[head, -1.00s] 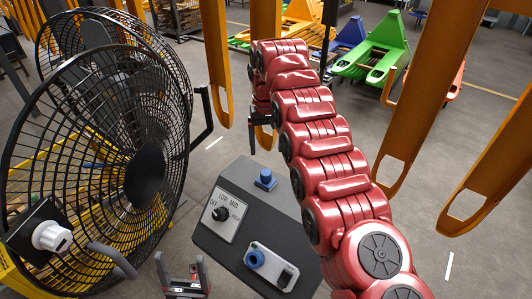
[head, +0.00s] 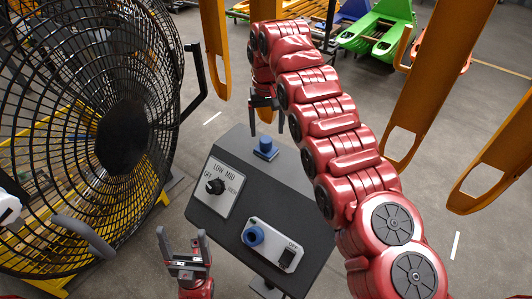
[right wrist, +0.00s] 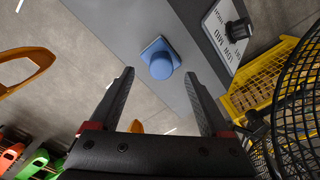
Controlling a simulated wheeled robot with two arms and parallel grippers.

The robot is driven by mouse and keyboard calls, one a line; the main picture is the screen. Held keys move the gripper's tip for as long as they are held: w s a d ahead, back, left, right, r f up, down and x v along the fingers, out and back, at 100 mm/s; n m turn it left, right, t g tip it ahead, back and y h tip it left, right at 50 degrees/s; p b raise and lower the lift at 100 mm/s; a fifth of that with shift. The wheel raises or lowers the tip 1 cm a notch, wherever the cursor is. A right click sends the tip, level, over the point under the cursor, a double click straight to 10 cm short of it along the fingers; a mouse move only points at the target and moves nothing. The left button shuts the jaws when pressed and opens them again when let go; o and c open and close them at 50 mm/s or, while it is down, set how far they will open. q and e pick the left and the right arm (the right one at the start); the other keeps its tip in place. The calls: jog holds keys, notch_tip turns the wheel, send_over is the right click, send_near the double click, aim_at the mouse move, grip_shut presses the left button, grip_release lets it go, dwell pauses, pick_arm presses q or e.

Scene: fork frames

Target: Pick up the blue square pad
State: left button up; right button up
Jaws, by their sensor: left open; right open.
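The blue square pad (head: 265,148) sits on the far part of a dark grey control panel (head: 300,200). It has a square base with a round raised part on top. In the right wrist view the pad (right wrist: 159,58) lies ahead, between and just beyond my fingertips. My right gripper (head: 267,132) is open and empty, its fingers pointing down just above and beyond the pad; I see no contact. It also shows in the right wrist view (right wrist: 159,75). My left gripper (head: 181,236) is open and empty, left of the panel's near end.
A large black fan (head: 122,138) stands at the left. Orange hanging frames (head: 425,100) are at the right. Grey floor lies between.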

aim_at(266, 139)
jog(key=shift+s+f, duration=0.1)
jog(key=shift+f, duration=0.25)
jog(key=shift+w+f+p, duration=0.2)
jog(key=shift+f+p, duration=0.15)
jog(key=shift+p, duration=0.2)
notch_tip(266, 139, down, 4)
jog(key=p, duration=0.3)
jog(key=shift+w+a+f, duration=0.1)
jog(key=shift+f, duration=0.2)
grip_shut()
